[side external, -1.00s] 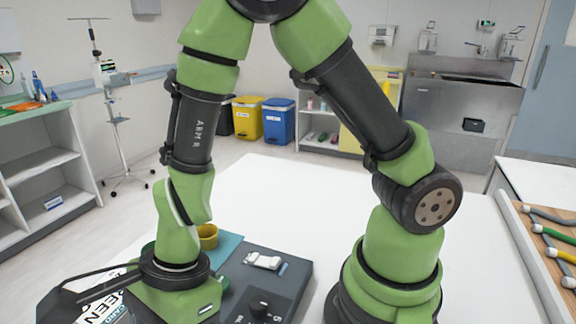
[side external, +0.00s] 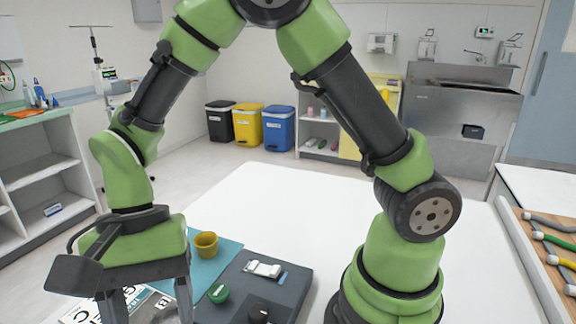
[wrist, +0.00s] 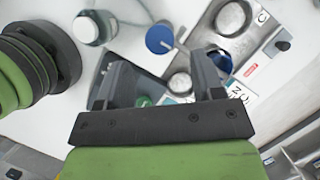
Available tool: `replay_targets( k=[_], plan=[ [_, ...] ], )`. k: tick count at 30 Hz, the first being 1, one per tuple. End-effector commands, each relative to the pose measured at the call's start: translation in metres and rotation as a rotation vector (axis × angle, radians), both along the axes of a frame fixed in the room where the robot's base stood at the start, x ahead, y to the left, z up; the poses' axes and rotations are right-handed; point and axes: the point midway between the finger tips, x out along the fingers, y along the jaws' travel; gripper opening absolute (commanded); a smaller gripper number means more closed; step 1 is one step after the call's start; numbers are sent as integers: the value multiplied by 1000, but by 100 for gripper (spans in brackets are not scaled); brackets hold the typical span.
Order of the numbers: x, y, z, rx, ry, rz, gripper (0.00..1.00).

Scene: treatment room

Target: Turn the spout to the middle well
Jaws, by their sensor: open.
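In the wrist view a round blue cap (wrist: 160,38) with a thin grey arm, which looks like the spout (wrist: 182,49), stands above my fingers. The arm points to the lower right, toward a metal tray. One round metal well (wrist: 232,18) shows at the upper right of the tray and another (wrist: 180,84) at its lower left.
A blue cup (wrist: 224,62) sits beside my right finger. A white round container (wrist: 88,28) stands at upper left.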

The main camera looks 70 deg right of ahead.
Motion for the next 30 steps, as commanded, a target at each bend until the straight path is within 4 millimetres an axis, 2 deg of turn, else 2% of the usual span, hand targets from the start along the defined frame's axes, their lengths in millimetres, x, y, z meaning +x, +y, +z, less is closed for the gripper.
replay_targets(
  k=[6, 12, 21, 30],
  plan=[
    [13, -14, 44, 1, -7, -6, 62],
    [6, -38, 73, 28, -147, 45, 62],
    [-9, -71, 109, 36, -357, 123, 62],
    [-31, -102, 133, 4, -561, 201, 62]
  ],
)
